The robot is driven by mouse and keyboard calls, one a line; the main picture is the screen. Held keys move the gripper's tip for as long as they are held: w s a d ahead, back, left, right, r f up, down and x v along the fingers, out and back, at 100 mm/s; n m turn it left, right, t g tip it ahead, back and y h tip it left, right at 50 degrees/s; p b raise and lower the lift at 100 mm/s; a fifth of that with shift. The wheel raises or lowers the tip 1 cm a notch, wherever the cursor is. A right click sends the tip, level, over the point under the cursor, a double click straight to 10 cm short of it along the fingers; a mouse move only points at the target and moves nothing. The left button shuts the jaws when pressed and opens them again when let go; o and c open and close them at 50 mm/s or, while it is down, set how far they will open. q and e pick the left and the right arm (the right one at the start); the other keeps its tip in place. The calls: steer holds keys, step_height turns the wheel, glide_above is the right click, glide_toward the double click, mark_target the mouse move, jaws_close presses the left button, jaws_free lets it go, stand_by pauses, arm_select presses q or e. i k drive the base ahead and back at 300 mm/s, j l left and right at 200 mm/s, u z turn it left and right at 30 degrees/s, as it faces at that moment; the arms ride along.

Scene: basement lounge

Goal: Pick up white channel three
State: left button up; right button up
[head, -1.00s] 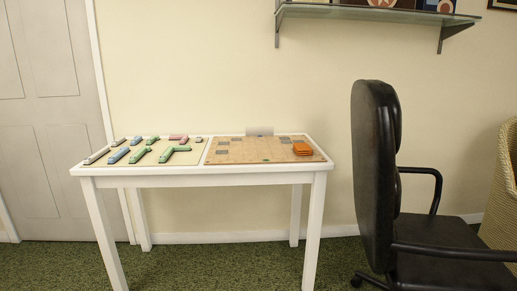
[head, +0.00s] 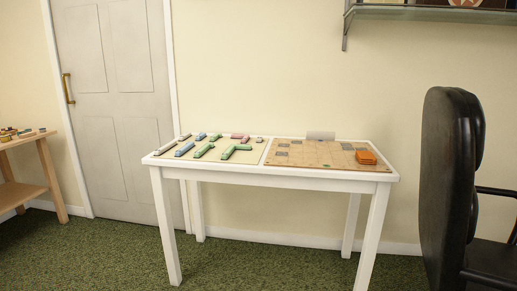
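A white table (head: 270,173) stands against the wall in the head view. On its left half, a cream surface holds several small channel-like pieces: blue (head: 185,149), green (head: 236,151), pink (head: 240,136) and pale grey or white. One long pale piece (head: 165,150) lies at the left edge, and a small pale piece (head: 260,139) lies near the middle divider. I cannot tell which piece is white channel three. Neither of my grippers is in view.
A tan board with grey squares (head: 318,154) and an orange stack (head: 366,157) fill the table's right half. A black chair (head: 450,180) stands close at right. A wooden side table (head: 42,160) is at far left. Green carpet (head: 110,255) is clear in front.

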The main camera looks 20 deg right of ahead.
mark_target(163, 150)
steer(key=i+u, duration=0.35)
steer(key=i, duration=1.05)
